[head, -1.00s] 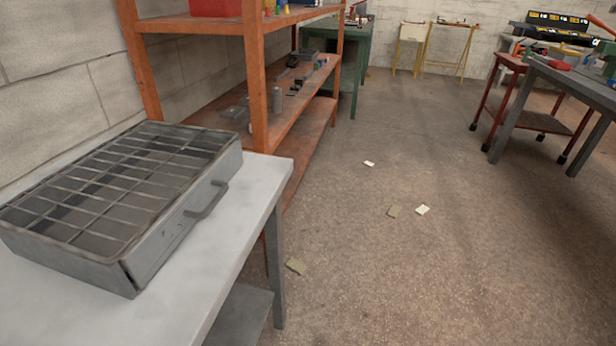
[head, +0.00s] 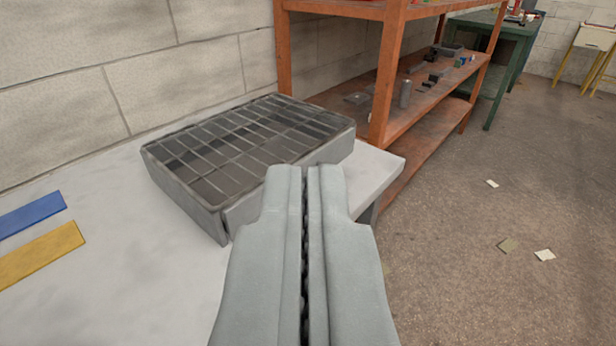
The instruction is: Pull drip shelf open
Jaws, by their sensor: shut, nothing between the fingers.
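The drip shelf is a grey metal box with a wire grid on top (head: 215,165). It sits on a pale bench near the wall, left of centre. My gripper (head: 305,172) is in the lower middle of the view, its two grey fingers shut with nothing between them. The fingertips show in front of the box's front face and hide much of it. The handle on that face is hidden behind my gripper. I cannot tell whether the fingertips touch the box.
The pale bench top (head: 120,270) is clear in front of the box. A blue strip (head: 32,214) and a yellow strip (head: 40,254) lie at its left. An orange shelf rack (head: 392,75) stands behind the bench's right end. Open floor (head: 500,290) lies to the right.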

